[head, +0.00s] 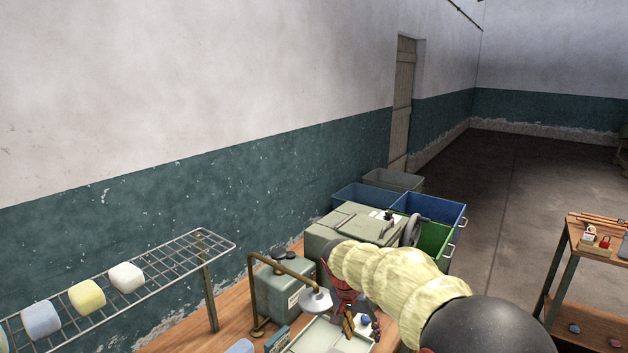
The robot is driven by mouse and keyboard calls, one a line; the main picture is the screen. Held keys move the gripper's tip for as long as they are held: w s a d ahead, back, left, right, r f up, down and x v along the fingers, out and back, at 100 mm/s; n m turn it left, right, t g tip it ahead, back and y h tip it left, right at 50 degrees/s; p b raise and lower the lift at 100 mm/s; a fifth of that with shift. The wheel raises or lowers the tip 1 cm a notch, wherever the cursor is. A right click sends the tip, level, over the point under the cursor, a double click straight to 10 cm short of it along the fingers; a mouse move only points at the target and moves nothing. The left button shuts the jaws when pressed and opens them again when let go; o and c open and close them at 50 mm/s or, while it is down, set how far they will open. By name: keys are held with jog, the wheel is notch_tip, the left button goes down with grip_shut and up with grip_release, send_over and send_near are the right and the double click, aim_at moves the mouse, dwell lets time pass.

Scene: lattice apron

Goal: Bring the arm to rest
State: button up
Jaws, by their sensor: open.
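My arm, in a pale yellow sleeve with a black rounded joint, reaches in from the lower right of the head view. My gripper (342,300), dark red and partly hidden by the arm, hangs at the arm's far end above the bench, beside the grey-green machine. It is open and I see nothing held in it. Its fingertips are small and hard to make out against the things behind.
A wire rack (180,258) with several coloured blocks stands at left on the wooden bench (235,325). A grey-green machine (345,232), a lamp (316,300) and a pale tray (325,338) crowd the gripper. Bins (440,208) stand behind; a shelf (585,275) stands right. Open floor lies between.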

jog(key=s+d+n+t+y+b, duration=0.1)
jog(key=s+d+b, duration=0.1)
jog(key=s, duration=0.9)
jog(key=s+d+r+n+t+y+b, duration=0.1)
jog(key=s+b, duration=0.3)
jog(key=s, duration=0.7)
jog(key=s+d+r+n+t+y+b, duration=0.1)
jog(key=s+d+n+t+b, duration=0.1)
jog(key=s, duration=1)
jog(key=shift+d+n+b, duration=0.7)
jog(key=shift+b, duration=0.3)
